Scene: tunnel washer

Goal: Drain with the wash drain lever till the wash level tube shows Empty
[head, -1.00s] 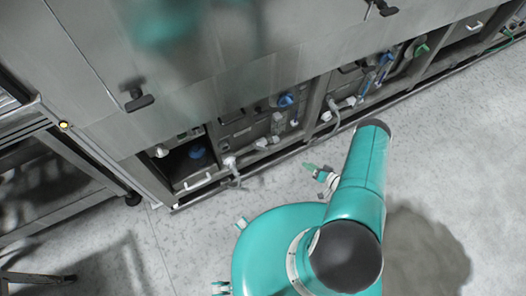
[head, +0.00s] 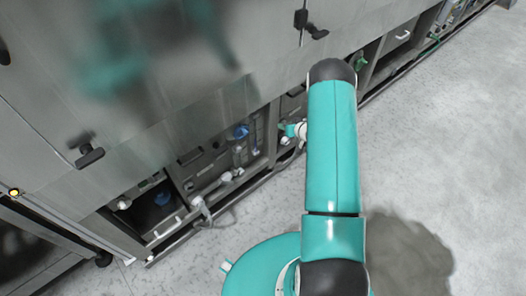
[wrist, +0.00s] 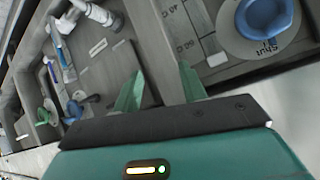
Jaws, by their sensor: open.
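In the head view my gripper (head: 291,131) is at the washer's low open bays, partly hidden by my arm. In the wrist view my gripper (wrist: 160,90) has two green fingers apart with nothing between them. A blue round knob (wrist: 265,15) on a pale dial marked "Shut" lies right of the fingers, apart from them. Left of the fingers are a white pipe fitting (wrist: 95,12) and upright tubes with blue parts (wrist: 66,66). In the head view a clear tube (head: 239,155) stands below a blue knob (head: 241,131). I cannot tell which parts are the wash drain lever and wash level tube; no "Empty" mark is readable.
The washer's steel casing (head: 170,90) overhangs the bays. Black latches (head: 89,156) stick out of it. A grey hose (head: 203,207) hangs at the bay's lower edge. A green handle (wrist: 43,116) shows farther left in the wrist view. The speckled floor (head: 450,150) at right is clear.

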